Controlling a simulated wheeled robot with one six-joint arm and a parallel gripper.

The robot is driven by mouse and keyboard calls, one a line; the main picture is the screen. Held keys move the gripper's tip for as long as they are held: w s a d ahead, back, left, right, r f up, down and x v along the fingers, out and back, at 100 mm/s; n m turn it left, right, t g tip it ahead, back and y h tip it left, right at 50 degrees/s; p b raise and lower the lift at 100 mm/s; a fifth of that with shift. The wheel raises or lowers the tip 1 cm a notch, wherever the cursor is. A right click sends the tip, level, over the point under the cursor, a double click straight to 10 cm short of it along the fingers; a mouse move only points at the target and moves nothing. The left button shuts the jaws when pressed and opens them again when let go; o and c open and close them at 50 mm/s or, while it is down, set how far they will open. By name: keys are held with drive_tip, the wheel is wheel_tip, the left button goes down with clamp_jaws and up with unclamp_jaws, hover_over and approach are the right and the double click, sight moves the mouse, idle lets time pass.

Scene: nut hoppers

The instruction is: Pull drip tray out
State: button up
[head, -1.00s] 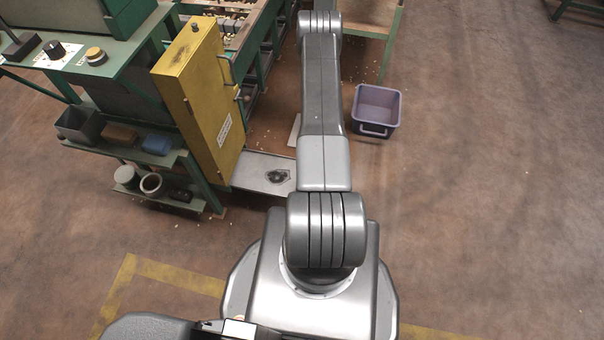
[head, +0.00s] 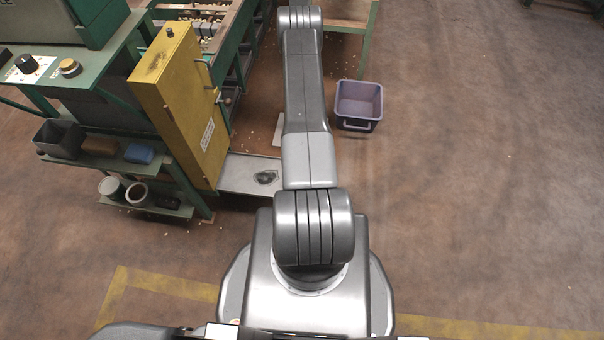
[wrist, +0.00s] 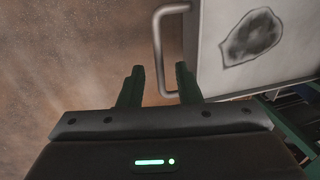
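The drip tray (head: 238,174) is a flat pale grey tray with a dark stain, low beside the yellow cabinet in the head view. My arm hides its right end there. In the wrist view the tray (wrist: 210,70) fills the upper right, with a grey bar handle (wrist: 157,50) on its left edge. My gripper (wrist: 160,80) is open, one finger on each side of the handle's lower part as seen from the wrist. I cannot tell how far apart in depth they are. My gripper is out of sight in the head view.
A yellow cabinet (head: 185,110) and a green bench with small bins (head: 60,138) stand left of the tray. A purple bin (head: 358,105) stands on the floor right of my arm. The brown floor at the right is clear.

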wheel_tip(320, 180, up, 13)
drive_tip(key=d+p, duration=0.2)
drive_tip(key=p, duration=0.1)
drive_tip(key=shift+d+p, duration=0.3)
drive_tip(key=shift+p, duration=0.05)
drive_tip(key=shift+s, duration=0.1)
drive_tip(key=shift+a+f+b, duration=0.6)
drive_tip(key=shift+f+b, duration=0.05)
drive_tip(key=shift+f, duration=1.65)
drive_tip(key=shift+a+f+b, duration=0.55)
drive_tip(key=shift+f+b, duration=0.15)
drive_tip(key=shift+f, duration=1.55)
drive_tip(key=shift+a+f+b, duration=0.6)
drive_tip(key=shift+f+b, duration=0.05)
drive_tip(key=shift+f, duration=1.65)
drive_tip(key=shift+r, duration=0.1)
